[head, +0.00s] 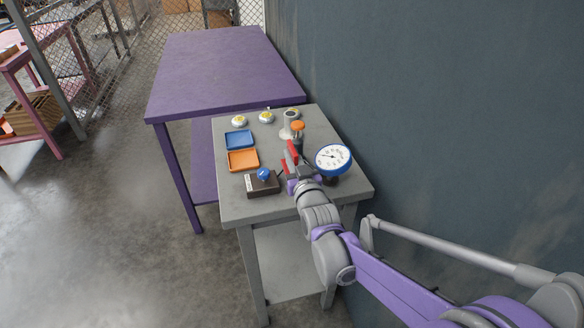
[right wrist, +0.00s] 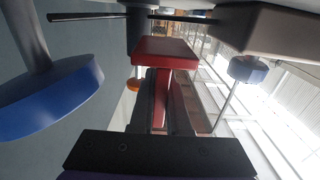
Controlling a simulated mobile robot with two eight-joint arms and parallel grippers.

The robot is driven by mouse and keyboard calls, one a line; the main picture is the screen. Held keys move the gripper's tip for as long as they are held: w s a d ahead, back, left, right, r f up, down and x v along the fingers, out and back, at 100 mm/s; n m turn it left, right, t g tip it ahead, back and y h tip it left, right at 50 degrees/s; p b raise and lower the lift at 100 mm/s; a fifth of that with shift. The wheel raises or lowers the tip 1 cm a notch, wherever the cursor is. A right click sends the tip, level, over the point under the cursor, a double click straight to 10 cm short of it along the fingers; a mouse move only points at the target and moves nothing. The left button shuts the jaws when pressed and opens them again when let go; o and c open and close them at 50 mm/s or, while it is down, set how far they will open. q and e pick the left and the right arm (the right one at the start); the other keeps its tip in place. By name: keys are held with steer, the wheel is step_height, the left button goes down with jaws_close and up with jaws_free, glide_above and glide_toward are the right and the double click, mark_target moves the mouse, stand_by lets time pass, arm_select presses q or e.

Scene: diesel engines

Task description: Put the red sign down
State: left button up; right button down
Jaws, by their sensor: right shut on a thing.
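The red sign (head: 293,149) is a small red piece above the grey table (head: 228,207), between the orange tray and the white gauge. My right gripper (head: 289,166) is shut on it, and my arm reaches in from the lower right. In the right wrist view the sign's red block (right wrist: 165,52) shows at the tips of the dark fingers, with a red strip running between them. I cannot tell whether the sign's lower end touches the tabletop. My left gripper is not in view.
A blue-rimmed gauge (head: 333,158) stands close right of the gripper. A dark box with a blue knob (head: 263,175) is at the front left. Blue (head: 239,139) and orange (head: 243,160) trays lie left. An orange-topped post (head: 298,128) stands behind. The purple table (head: 220,70) is bare.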

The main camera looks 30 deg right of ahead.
steer(key=shift+f+b, duration=0.45)
steer(key=shift+f, duration=1.3)
steer(key=shift+f, duration=0.1)
steer(key=shift+f, duration=0.15)
steer(key=c, duration=0.9)
jaws_free()
